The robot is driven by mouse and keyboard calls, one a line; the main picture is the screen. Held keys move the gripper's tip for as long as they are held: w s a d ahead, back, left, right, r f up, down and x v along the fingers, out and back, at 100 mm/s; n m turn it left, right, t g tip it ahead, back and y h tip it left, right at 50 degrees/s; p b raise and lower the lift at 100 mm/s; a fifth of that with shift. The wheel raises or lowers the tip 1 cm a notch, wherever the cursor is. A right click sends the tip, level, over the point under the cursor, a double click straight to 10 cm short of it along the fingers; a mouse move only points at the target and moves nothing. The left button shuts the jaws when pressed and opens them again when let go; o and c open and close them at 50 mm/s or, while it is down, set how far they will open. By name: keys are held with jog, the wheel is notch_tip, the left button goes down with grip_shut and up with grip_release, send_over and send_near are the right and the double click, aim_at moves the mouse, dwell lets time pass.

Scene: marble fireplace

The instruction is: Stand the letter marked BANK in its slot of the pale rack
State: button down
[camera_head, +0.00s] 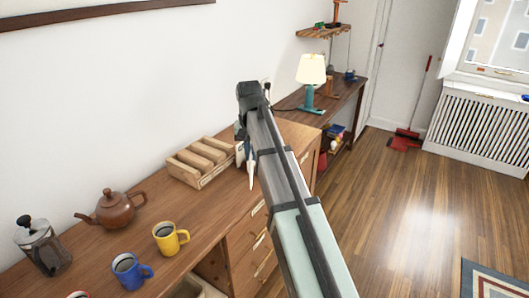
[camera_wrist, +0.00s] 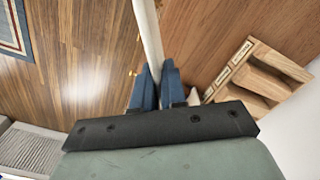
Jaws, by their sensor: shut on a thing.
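My gripper (camera_wrist: 157,74) has its two blue fingers shut on a thin white letter (camera_wrist: 151,35), seen edge-on in the wrist view. The letter also shows in the head view (camera_head: 252,172), hanging below the gripper beside the desk's front edge. No writing on it can be read. The pale wooden rack (camera_head: 205,180) sits on the desk just left of my gripper, with several slots between its dividers. It also shows on the right of the wrist view (camera_wrist: 233,62), apart from the letter. Small labels mark its edge, too small to read. My arm hides part of the gripper.
A brown teapot (camera_head: 120,208), a yellow mug (camera_head: 167,238), a blue mug (camera_head: 128,270) and a glass press (camera_head: 43,250) stand on the desk left of the rack. A lamp (camera_head: 311,75) stands on a farther table. Open floor lies right.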

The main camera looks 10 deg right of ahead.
jog(key=w+a+r+n, duration=0.3)
jog(key=w+a+n, duration=0.2)
jog(key=w+a, duration=0.4)
jog(key=w+a+r+n, duration=0.3)
jog(key=w+a+n, duration=0.3)
jog(key=w, duration=0.9)
jog(key=a, duration=0.2)
jog(key=shift+a, duration=0.4)
jog(key=shift+s, duration=0.1)
notch_tip(320, 180, down, 8)
jog(key=shift+f, duration=0.25)
jog(key=shift+f, duration=3.75)
jog(key=c, duration=1.1)
grip_release()
